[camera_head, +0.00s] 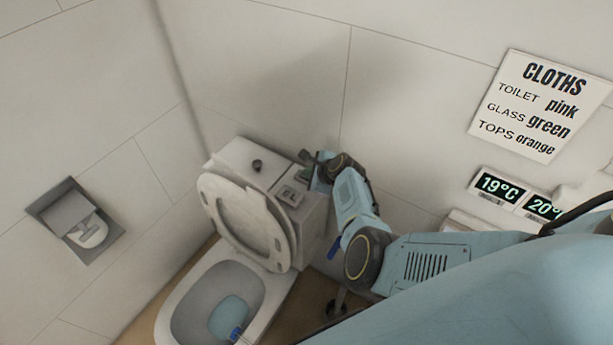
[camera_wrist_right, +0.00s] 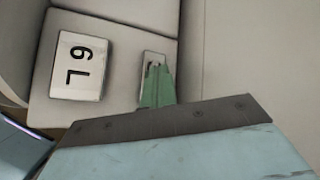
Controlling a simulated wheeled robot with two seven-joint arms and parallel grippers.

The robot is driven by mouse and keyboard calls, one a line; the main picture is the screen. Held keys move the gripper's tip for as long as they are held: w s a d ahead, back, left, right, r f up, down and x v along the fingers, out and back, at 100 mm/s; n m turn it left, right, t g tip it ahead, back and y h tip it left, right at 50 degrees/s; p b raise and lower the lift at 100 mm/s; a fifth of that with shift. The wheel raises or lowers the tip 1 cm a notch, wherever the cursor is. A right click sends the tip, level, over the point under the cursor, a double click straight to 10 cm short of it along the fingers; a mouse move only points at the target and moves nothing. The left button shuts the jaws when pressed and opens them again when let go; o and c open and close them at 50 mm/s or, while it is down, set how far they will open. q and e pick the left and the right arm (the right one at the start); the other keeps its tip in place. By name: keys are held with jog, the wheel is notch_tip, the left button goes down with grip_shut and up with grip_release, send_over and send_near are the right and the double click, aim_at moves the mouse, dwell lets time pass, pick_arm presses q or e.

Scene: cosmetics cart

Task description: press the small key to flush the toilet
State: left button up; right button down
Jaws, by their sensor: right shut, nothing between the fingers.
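The toilet cistern (camera_head: 235,155) stands against the back wall. On its top are a large key marked 6 L (camera_head: 291,195) and, beside it, a smaller key that the wrist view shows better. In the right wrist view the large 6 L key (camera_wrist_right: 82,66) is at the left and the small metal-framed key (camera_wrist_right: 153,56) is right of it. My right gripper (camera_head: 305,174) is shut and empty at the cistern top. In the wrist view its green fingers (camera_wrist_right: 157,82) overlap the small key and hide its lower part. Whether they touch it I cannot tell. My left gripper is out of view.
The toilet seat or lid (camera_head: 245,222) is raised in front of the cistern, above the open bowl (camera_head: 200,290). A dark round knob (camera_head: 257,165) sits on the cistern's left part. A paper holder (camera_head: 75,220) is on the left wall; a sign (camera_head: 540,105) hangs at right.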

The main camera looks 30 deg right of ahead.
jog(key=shift+s+f+b, duration=0.1)
jog(key=shift+f+b, duration=0.2)
jog(key=shift+f, duration=0.2)
jog(key=shift+r, duration=0.1)
dwell(0.4)
jog(key=shift+r+p, duration=1.25)
jog(key=shift+p, duration=0.2)
notch_tip(320, 180, up, 5)
jog(key=p, duration=0.5)
jog(key=shift+r, duration=0.1)
